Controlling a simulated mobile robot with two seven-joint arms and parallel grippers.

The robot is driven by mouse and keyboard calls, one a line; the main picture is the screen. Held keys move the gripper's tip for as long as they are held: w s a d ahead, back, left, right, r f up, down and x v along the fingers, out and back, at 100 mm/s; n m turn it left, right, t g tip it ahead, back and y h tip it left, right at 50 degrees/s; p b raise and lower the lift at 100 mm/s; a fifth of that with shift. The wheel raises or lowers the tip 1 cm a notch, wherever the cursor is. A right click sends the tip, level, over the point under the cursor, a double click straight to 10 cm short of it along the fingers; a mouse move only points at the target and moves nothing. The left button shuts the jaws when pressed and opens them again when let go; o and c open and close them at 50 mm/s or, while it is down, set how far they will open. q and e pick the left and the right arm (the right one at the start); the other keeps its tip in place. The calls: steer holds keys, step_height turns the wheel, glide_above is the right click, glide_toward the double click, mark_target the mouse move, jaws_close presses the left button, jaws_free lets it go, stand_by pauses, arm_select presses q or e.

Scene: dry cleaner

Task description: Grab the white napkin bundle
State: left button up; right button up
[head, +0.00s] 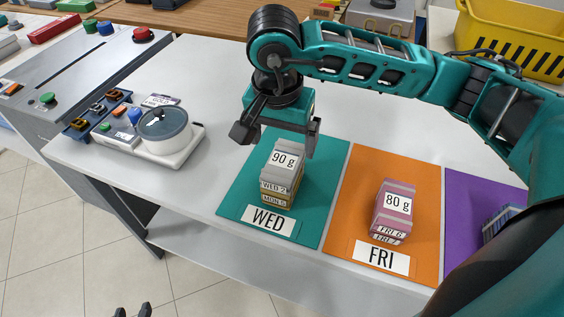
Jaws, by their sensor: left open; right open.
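A stack of bundles stands on the teal WED mat (235,190). Its top is a whitish-grey bundle (268,158) with a "90 g" label; "WED 2" and "MON 5" show on the front below, the lowest layer tan. No other white bundle is clear. My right gripper (278,138) is open just above the back of this stack, pointing down, one finger on each side. I cannot tell whether it touches. My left gripper (132,311) is open and empty at the bottom edge, over the floor; only its fingertips show.
A pink bundle stack (394,208) stands on the orange FRI mat (352,220). A blue bundle (498,221) sits on the purple mat (470,197), partly behind my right arm. A round-topped scale (164,130) is at left. A yellow basket (520,40) stands at the back right.

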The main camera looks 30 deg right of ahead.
mark_target(283, 159)
steer(key=f, duration=0.7)
steer(key=shift+w+d+f, duration=0.15)
steer(key=shift+w+d, duration=0.25)
steer(key=shift+c, duration=0.4)
steer(key=c, duration=1)
